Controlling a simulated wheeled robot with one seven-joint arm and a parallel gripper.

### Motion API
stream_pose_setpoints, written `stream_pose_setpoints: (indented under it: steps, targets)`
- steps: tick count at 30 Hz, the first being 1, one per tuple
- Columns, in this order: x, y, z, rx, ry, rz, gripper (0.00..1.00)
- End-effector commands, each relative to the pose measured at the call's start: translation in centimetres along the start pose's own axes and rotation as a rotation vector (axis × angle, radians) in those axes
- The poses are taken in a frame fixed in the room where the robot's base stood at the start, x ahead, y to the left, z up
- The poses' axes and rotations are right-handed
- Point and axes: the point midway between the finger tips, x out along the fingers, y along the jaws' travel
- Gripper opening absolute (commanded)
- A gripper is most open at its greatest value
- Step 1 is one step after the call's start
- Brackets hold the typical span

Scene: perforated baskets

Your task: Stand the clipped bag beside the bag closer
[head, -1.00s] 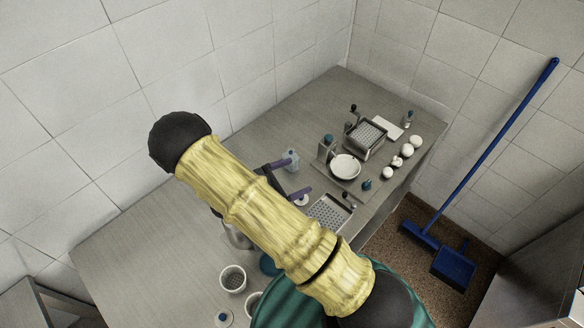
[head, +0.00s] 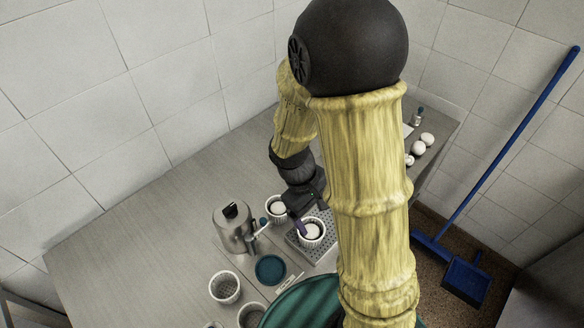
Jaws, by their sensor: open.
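I cannot make out a clipped bag or a bag closer with certainty in the head view; my arm hides much of the table's right half. My gripper (head: 306,213) points down over the table, with purple fingers. It is open, close to a white cup-like basket (head: 311,241) with something white in it. Whether the fingers touch that basket is unclear. The basket stands on a perforated metal tray (head: 326,251). A small pale blue and dark thing (head: 262,227) shows just right of a metal jug, too small to identify.
The metal jug (head: 232,230) stands left of my gripper. Another basket (head: 276,209) is behind the tray; a teal disc (head: 270,269) and more baskets (head: 225,287) are in front. White round things (head: 427,139) lie at the right. The table's left part is bare.

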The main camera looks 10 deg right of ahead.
Motion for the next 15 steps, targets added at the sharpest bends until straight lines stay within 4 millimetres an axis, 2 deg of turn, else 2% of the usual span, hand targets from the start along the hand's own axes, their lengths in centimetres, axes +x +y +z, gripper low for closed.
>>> stream_pose_setpoints:
  steps: [1,9,15]
  targets:
    - [0.8,-0.2,0.0,0.077,0.064,-0.034,0.88]
    - [0.4,-0.2,0.5,0.450,0.375,-0.164,0.88]
    - [-0.2,0.1,0.8,0.554,0.459,-0.186,0.88]
